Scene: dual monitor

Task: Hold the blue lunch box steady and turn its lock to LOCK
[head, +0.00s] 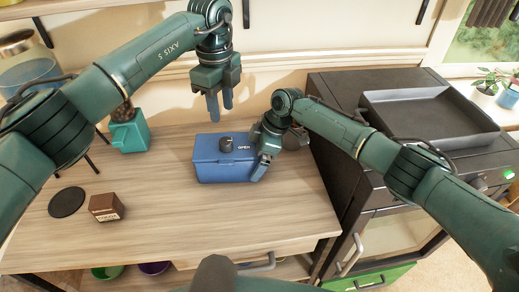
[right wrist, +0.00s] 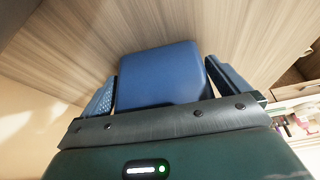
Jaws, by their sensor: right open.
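The blue lunch box (head: 220,170) stands on the wooden counter, with a dark round lock knob (head: 226,144) on its lid and the word OPEN beside the knob. My left gripper (head: 219,108) hangs above and behind the box, pointing down, its fingers apart with nothing between them. My right gripper (head: 263,165) is at the right end of the box. In the right wrist view the end of the lunch box (right wrist: 163,75) lies between the open fingers (right wrist: 165,92). Whether either finger touches it cannot be told.
A small brown cocoa box (head: 106,207) and a black disc (head: 67,202) lie at the left. A teal container (head: 130,133) stands behind them. A dark cabinet with a tray (head: 425,112) rises to the right. The counter in front of the lunch box is clear.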

